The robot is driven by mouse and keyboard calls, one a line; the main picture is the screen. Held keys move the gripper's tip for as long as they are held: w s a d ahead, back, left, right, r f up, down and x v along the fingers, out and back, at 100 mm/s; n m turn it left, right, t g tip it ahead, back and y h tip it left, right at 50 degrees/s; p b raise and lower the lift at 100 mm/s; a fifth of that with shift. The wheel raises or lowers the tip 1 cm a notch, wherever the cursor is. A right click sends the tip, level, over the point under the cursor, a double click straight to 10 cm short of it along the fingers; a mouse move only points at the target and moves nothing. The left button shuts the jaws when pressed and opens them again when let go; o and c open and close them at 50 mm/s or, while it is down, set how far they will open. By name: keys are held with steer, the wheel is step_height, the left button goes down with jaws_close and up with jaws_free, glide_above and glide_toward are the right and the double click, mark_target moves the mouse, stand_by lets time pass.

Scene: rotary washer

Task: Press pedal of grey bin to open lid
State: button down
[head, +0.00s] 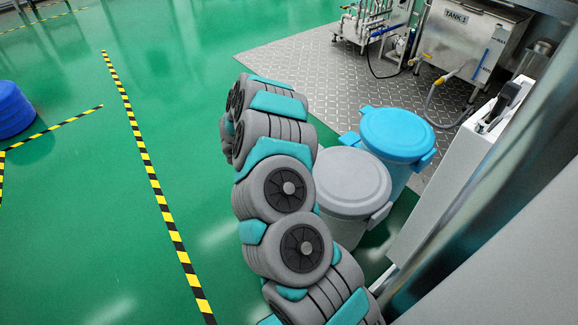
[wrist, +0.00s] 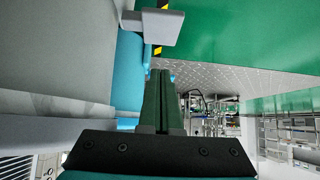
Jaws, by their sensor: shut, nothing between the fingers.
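The grey bin (head: 350,184) stands right of my arm in the head view, with its round lid down. My arm hides part of its left side, and its pedal cannot be seen there. In the wrist view the grey bin (wrist: 55,50) fills the left side. A light grey block (wrist: 150,27) juts out at the top and looks like the pedal. My gripper (wrist: 161,74) is shut and empty, with its fingertips pointing toward that block and, in the picture, just below it. Whether they touch is unclear. My arm hides the gripper in the head view.
A blue bin (head: 397,135) stands close behind the grey one; its blue side (wrist: 130,65) shows in the wrist view. A light grey cabinet (head: 440,190) is close on the right. Metal tank equipment (head: 462,40) stands behind. Open green floor (head: 70,220) lies left.

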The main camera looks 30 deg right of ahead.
steer(key=x, duration=0.8)
steer(key=shift+a+f, duration=0.25)
steer(key=shift+f, duration=1.45)
steer(key=shift+f, duration=0.1)
step_height(320, 180, down, 4)
steer(key=shift+a+r+b, duration=0.1)
steer(key=shift+r+b, duration=0.1)
steer(key=shift+b, duration=0.45)
steer(key=shift+s+r, duration=0.1)
step_height(320, 180, up, 5)
steer(key=shift+a+f+p, duration=0.1)
steer(key=shift+p, duration=1.05)
steer(key=w+v, duration=0.1)
steer(key=v, duration=0.8)
steer(key=shift+s+a+b, duration=0.2)
steer(key=shift+s+b, duration=0.1)
steer(key=shift+s, duration=0.1)
